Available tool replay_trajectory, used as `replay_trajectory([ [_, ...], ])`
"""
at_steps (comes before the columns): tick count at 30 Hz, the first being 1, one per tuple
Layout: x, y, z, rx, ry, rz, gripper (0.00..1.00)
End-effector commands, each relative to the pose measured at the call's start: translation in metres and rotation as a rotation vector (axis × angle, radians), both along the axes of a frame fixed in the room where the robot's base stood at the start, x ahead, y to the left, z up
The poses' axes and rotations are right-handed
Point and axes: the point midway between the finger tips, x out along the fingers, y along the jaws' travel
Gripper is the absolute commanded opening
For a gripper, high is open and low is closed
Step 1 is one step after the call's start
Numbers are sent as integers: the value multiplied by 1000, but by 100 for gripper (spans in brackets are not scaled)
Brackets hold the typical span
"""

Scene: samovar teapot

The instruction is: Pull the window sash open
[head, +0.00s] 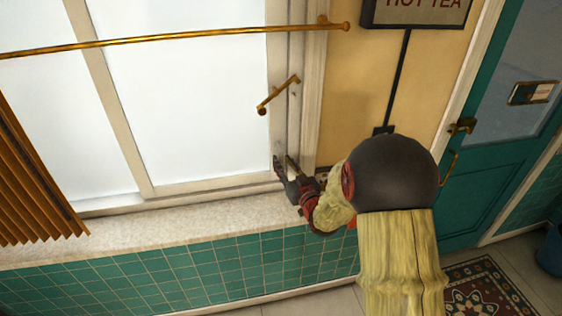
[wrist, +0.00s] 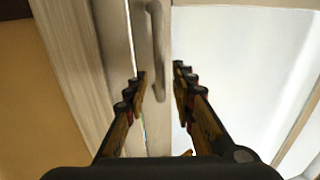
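The window sash (head: 192,90) is a pale frame with large bright panes. It fills the left and middle of the head view and the right of the wrist view (wrist: 235,60). A pale upright pull handle (wrist: 155,45) is on its edge stile in the wrist view. My gripper (head: 284,168) is at the sash's lower right corner. In the wrist view my gripper (wrist: 160,72) is open, with one finger on each side of the handle's lower part. I see no finger touching the handle; whether it lies between the fingertips or beyond them is unclear.
A brass lever (head: 278,95) sticks out from the frame above my gripper. A brass rod (head: 180,37) crosses the window top. A speckled sill (head: 170,222) runs below. A brown slatted blind (head: 32,175) hangs at left. A teal door (head: 490,150) stands at right.

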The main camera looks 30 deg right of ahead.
Motion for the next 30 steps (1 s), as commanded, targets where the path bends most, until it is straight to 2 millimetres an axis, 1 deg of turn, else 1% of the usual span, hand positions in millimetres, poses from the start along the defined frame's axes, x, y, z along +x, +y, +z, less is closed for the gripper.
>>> replay_trajectory([
  [1, 6, 0, 0, 0, -1, 0, 26],
  [3, 13, -1, 0, 0, 0, 0, 26],
  [6, 18, -1, 0, 0, -1, 0, 26],
  [15, 20, -1, 1, 0, 0, 0, 25],
  [28, 20, -2, 1, 0, 0, 0, 1],
  [30, 20, -2, 1, 0, 0, 0, 0],
])
